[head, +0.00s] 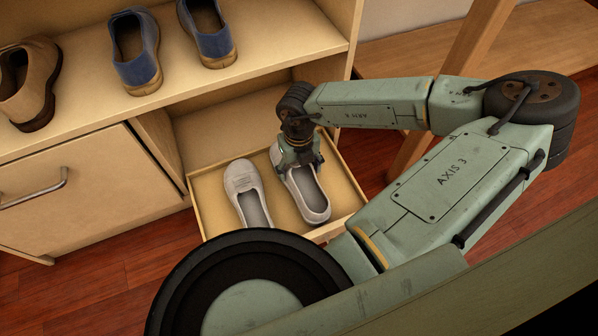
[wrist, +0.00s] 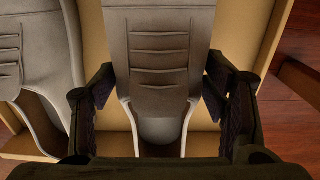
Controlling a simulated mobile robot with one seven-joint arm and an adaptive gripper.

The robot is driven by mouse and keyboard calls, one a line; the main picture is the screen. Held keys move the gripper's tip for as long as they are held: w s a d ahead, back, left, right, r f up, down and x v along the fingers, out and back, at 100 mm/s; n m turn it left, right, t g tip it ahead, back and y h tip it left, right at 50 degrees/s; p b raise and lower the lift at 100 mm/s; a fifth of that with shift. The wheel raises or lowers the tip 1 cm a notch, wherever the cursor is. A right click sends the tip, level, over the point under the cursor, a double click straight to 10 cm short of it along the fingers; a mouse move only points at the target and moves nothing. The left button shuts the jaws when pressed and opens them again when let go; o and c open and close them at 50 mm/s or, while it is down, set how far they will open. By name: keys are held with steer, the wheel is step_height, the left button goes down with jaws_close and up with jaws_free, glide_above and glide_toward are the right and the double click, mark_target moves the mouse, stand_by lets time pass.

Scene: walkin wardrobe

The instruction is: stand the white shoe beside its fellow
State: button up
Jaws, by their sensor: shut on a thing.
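One white shoe (head: 311,200) stands upright in the open drawer (head: 210,205), on its right side. Its fellow (head: 243,183) stands to its left, roughly parallel, with a narrow gap between them. My gripper (head: 298,160) is over the front part of the right shoe, with its fingers shut on the shoe's two sides. In the wrist view the held shoe (wrist: 158,60) lies between the two fingers (wrist: 160,95), and the fellow (wrist: 35,50) is at the left. I cannot tell whether the held shoe's sole touches the drawer floor.
Blue shoes (head: 137,55) and a brown shoe (head: 28,85) stand on the shelf (head: 90,110) above the drawer. A closed cabinet front (head: 85,180) with a handle is to the left. A wooden post (head: 455,80) rises behind my arm.

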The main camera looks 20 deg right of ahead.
mark_target(299, 175)
steer(key=shift+f, duration=0.85)
steer(key=shift+f, duration=0.1)
steer(key=o, duration=1.6)
steer(key=shift+o, duration=0.2)
step_height(299, 175, up, 12)
steer(key=p, duration=0.3)
steer(key=shift+p, duration=0.4)
